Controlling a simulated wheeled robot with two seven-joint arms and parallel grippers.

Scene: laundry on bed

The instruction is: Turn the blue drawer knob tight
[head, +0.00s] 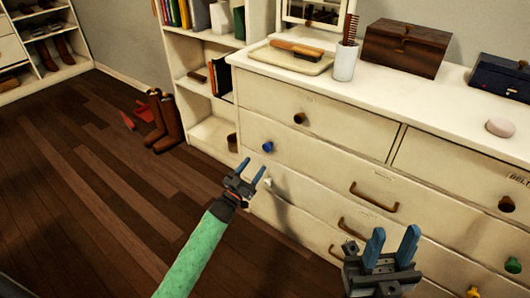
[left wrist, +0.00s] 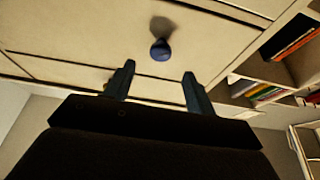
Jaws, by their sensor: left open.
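The blue knob (head: 267,147) sits on the front of a cream drawer (head: 310,160) in the dresser. My left gripper (head: 254,162) is open and empty, just below and left of the knob in the head view. In the left wrist view, the knob (left wrist: 160,49) is ahead of the two blue fingers (left wrist: 159,66), roughly centred between them, and not held. My right gripper (head: 396,228) is open and empty in front of the lower drawers at the right.
A pale knob (head: 268,182) is close to my left gripper. A brown knob (head: 300,118) is above, and bronze handles (head: 373,198) stick out to the right. A bookshelf (head: 203,95) adjoins the dresser. The wooden floor (head: 90,190) at left is mostly clear.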

